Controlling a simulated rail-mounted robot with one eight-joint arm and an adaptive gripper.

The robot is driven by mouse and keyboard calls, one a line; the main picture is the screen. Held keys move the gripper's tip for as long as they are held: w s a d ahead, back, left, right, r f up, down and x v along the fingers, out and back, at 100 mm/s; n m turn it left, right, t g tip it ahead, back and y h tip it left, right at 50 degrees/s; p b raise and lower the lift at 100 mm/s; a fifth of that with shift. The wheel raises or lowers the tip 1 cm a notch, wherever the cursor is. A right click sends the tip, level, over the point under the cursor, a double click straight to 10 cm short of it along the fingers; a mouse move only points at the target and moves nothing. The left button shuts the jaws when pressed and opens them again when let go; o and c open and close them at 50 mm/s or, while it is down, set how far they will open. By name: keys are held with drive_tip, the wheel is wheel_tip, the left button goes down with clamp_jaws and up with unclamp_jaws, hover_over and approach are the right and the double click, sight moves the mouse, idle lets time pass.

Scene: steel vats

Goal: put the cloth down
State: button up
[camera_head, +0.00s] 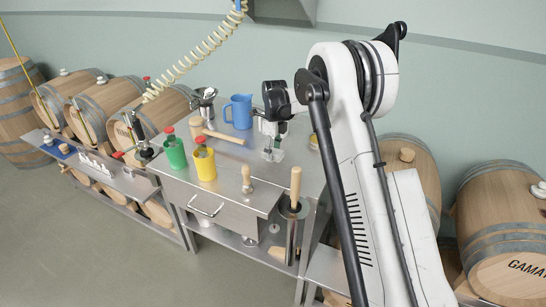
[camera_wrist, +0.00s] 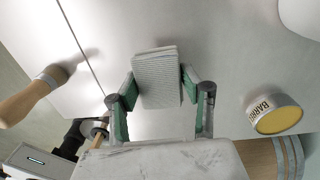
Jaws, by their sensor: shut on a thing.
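My gripper (camera_wrist: 160,98) is shut on a folded, ribbed, pale grey cloth (camera_wrist: 156,72). The cloth sits between the green-padded fingers and sticks out beyond them over the steel tabletop (camera_wrist: 215,50). In the head view my gripper (camera_head: 273,146) is low over the steel table, right of the blue jug. The cloth (camera_head: 273,156) shows there as a small pale patch at the fingertips. I cannot tell whether its lower edge touches the tabletop.
A round labelled tin (camera_wrist: 273,114) is at the right in the wrist view. Bare tabletop lies around the cloth.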

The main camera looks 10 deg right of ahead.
drive_tip(key=shift+f, duration=1.15)
drive_tip(key=shift+f, duration=0.3)
drive_tip(key=o, duration=1.1)
drive_tip(key=shift+r, duration=0.2)
